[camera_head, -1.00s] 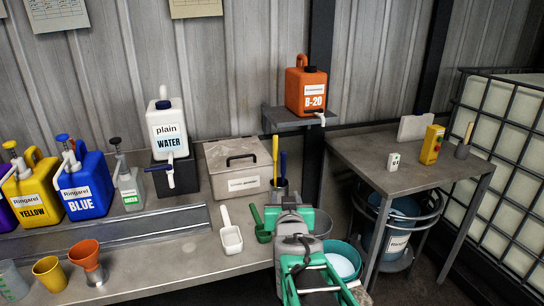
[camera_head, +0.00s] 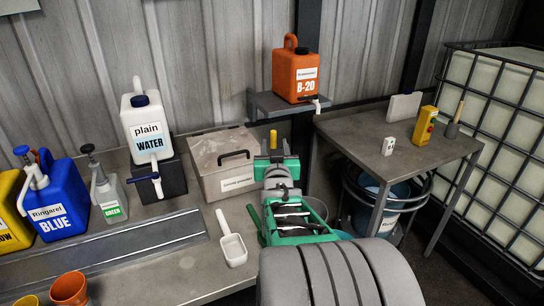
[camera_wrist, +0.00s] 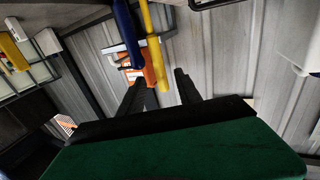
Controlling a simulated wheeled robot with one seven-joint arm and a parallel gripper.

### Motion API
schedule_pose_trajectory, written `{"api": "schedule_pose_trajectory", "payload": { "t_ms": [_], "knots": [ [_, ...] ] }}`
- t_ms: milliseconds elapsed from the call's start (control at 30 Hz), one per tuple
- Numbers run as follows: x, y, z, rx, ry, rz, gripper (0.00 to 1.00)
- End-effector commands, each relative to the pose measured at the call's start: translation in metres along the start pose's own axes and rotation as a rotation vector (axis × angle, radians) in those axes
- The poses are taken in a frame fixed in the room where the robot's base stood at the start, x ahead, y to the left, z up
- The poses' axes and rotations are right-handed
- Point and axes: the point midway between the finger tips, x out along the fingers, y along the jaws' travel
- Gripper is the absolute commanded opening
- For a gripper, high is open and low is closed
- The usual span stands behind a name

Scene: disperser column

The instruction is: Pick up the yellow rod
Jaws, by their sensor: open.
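The yellow rod (camera_head: 273,138) shows only as a short upright piece just behind my gripper (camera_head: 276,165) in the head view. In the wrist view the yellow rod (camera_wrist: 153,45) runs down from the top edge, and its end appears between the two dark fingers of my gripper (camera_wrist: 160,80). The fingers are spread, with space on both sides of the rod. A blue rod (camera_wrist: 128,30) lies beside it to the left in the wrist view. The blue rod and the cup holding the rods are hidden behind my gripper in the head view.
A grey lidded box (camera_head: 222,170) stands just left of my gripper. The orange B-20 canister (camera_head: 299,75) sits on a shelf behind. A bucket (camera_head: 372,205) stands lower right.

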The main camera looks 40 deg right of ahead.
Motion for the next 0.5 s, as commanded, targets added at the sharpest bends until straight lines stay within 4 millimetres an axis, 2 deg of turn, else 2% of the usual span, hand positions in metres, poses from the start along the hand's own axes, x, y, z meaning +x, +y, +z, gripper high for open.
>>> {"api": "schedule_pose_trajectory", "payload": {
  "t_ms": [500],
  "knots": [
    [0.068, 0.001, 0.003, -0.001, -0.002, 0.004, 0.41]
  ]
}}
